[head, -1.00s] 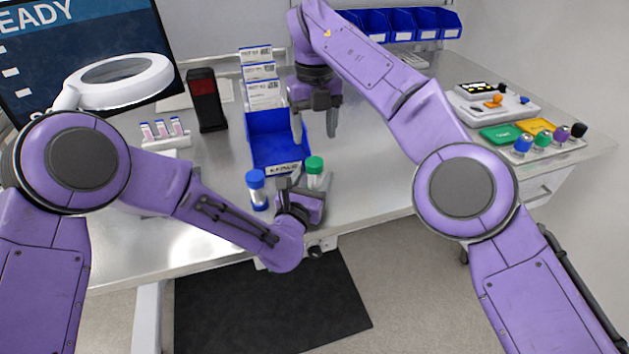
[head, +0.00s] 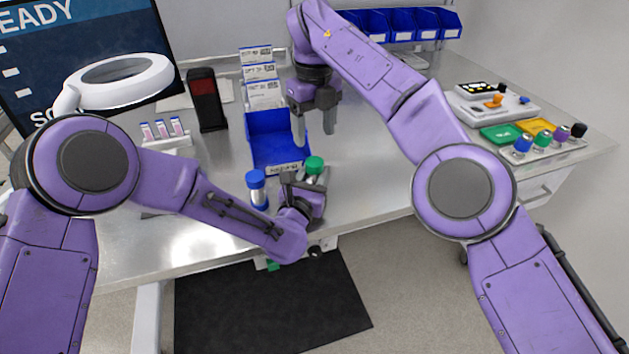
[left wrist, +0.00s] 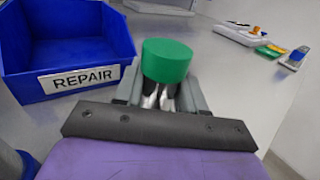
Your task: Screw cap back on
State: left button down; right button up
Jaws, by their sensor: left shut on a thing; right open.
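My left gripper (head: 312,183) is shut on this tube, below the cap. In the left wrist view the green cap (left wrist: 166,60) sits above my fingers, with a little of the shiny tube under it. Whether the cap is fully seated cannot be told. A tube with a blue cap (head: 256,180) stands just left of my left gripper. My right gripper (head: 314,122) is open and empty, pointing down over the bench beside the bin.
The blue bin (head: 267,122), labelled REPAIR in the left wrist view, stands behind the tubes. A black-and-red device (head: 206,100) and a small rack (head: 165,137) are to the left. Colored trays (head: 502,132) and capped items (head: 543,139) sit at right. The bench middle-right is clear.

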aim_at(314, 161)
jog(key=shift+n, duration=0.7)
notch_tip(314, 161, down, 8)
jog(key=c, duration=1.1)
jog(key=m, duration=0.5)
jog(key=o, duration=1.3)
jog(key=shift+c, duration=0.2)
